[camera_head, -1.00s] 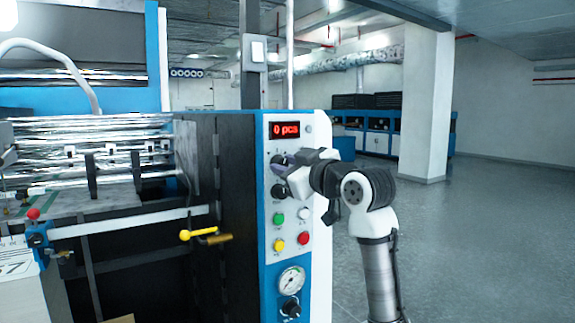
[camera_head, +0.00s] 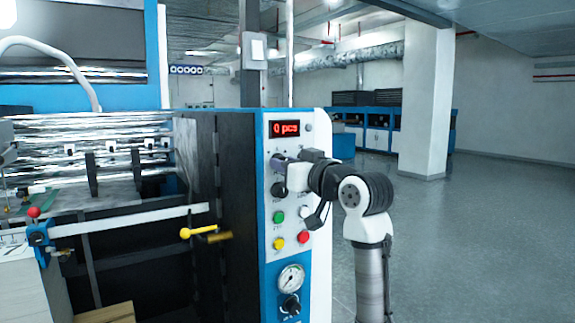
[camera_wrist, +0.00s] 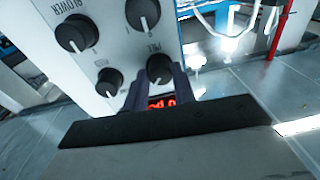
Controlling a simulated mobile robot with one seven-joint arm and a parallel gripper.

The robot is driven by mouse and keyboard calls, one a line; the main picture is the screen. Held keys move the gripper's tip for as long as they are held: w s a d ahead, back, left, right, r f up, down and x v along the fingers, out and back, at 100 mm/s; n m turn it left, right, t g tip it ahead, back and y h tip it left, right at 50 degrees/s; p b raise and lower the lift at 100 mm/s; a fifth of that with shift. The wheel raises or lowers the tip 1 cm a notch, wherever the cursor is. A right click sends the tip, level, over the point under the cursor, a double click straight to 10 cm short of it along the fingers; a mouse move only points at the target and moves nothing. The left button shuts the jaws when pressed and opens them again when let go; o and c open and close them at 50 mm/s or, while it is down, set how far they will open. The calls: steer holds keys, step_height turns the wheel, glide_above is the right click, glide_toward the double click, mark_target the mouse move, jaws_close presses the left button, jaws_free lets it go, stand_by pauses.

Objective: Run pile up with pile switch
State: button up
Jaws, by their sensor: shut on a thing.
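The pile switch (camera_wrist: 156,66) is a round black knob with a white pointer line, with "PILE" lettering beside it. My gripper (camera_wrist: 158,82) has one dark finger on each side of this knob and is shut on it. In the head view my gripper (camera_head: 284,161) meets the front of the control panel just below the red "0 pcs" display (camera_head: 285,128) and mostly hides the knob. At the lower left of the head view, a pale stack (camera_head: 18,288) and a brown board (camera_head: 108,314) show under the machine's feed end.
Close to the gripped knob are a smaller knob (camera_wrist: 110,80), the blower knob (camera_wrist: 76,33) and another large knob (camera_wrist: 142,13). Lower on the panel are green (camera_head: 279,217), yellow (camera_head: 279,243) and red (camera_head: 303,237) buttons. Open floor lies to the right.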

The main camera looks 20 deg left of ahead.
steer(key=o, duration=1)
steer(key=b+v, duration=0.4)
steer(key=v, duration=0.9)
steer(key=shift+s+d+f+b, duration=0.1)
steer(key=shift+s+d+b, duration=0.2)
steer(key=shift+b, duration=0.1)
